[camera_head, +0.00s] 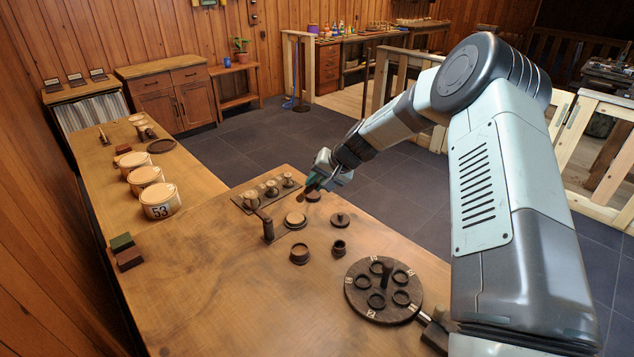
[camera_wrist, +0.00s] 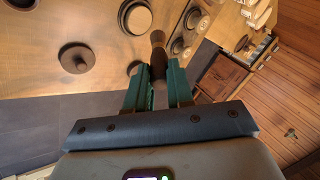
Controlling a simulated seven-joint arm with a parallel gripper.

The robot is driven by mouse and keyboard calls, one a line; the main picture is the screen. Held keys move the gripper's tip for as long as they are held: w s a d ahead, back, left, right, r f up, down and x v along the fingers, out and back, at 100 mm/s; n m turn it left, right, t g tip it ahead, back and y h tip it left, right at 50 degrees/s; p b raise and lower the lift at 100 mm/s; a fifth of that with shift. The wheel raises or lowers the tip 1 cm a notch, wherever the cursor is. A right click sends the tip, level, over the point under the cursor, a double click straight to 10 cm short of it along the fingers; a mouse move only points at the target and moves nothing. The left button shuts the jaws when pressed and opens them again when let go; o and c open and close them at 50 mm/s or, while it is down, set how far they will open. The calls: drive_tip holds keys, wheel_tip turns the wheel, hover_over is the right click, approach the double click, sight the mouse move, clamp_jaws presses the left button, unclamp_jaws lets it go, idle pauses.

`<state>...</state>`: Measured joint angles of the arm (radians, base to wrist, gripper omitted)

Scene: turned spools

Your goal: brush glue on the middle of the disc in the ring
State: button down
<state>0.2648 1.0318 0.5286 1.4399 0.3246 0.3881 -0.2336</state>
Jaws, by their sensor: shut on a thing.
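My gripper (camera_head: 318,184) is above the far right part of the table, its green fingers shut on a brown turned wooden piece, seemingly the brush. The ring also shows at the top of the wrist view (camera_wrist: 121,19), apart from the brush. I cannot tell whether glue is on the disc.
A dark upright post (camera_head: 266,227) stands left of the ring. A board (camera_head: 246,206) with several spools lies behind it. A knobbed dark disc (camera_head: 340,220), a small cup (camera_head: 338,248) and a pot (camera_head: 299,254) stand nearby. A round tray (camera_head: 357,304) with several rings is at front right.

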drive_tip(key=shift+f, duration=3.45)
drive_tip(key=shift+w+a+f, duration=0.55)
drive_tip(key=shift+w+a, duration=1.4)
drive_tip(key=shift+w, duration=0.05)
drive_tip(key=shift+s+d, duration=1.85)
drive_tip(key=shift+s, duration=0.2)
drive_tip(key=shift+s+r, duration=0.1)
drive_tip(key=shift+r, duration=3.95)
